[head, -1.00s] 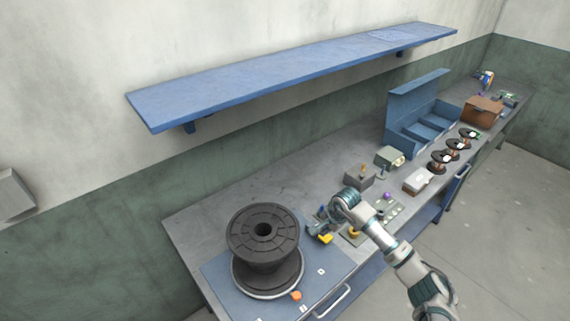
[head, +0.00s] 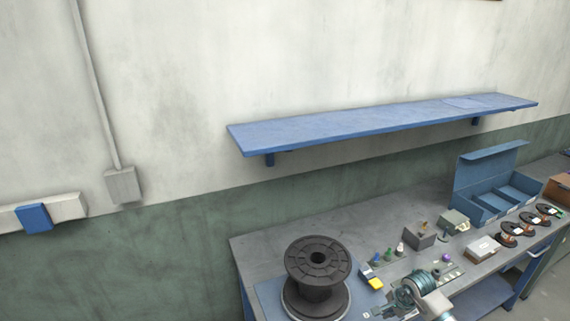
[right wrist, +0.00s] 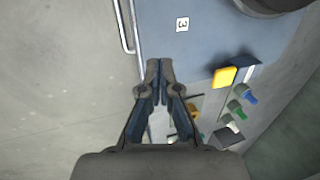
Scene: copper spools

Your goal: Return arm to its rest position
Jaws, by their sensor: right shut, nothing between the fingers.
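My right gripper (head: 382,309) hangs low over the bench's front part, to the right of a large black spool (head: 318,268). In the right wrist view its two dark fingers (right wrist: 158,72) are together with nothing between them, over the front edge of the blue mat (right wrist: 205,50). Its white and teal arm (head: 432,300) comes in from the bottom of the head view. My left gripper does not show.
The grey bench (head: 290,233) holds a yellow-and-blue tool (head: 372,279), a blue open box (head: 487,190) and copper spools (head: 510,234) on the right. A drawer handle (right wrist: 124,25) juts from the front edge. A blue shelf (head: 380,125) overhangs at the wall.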

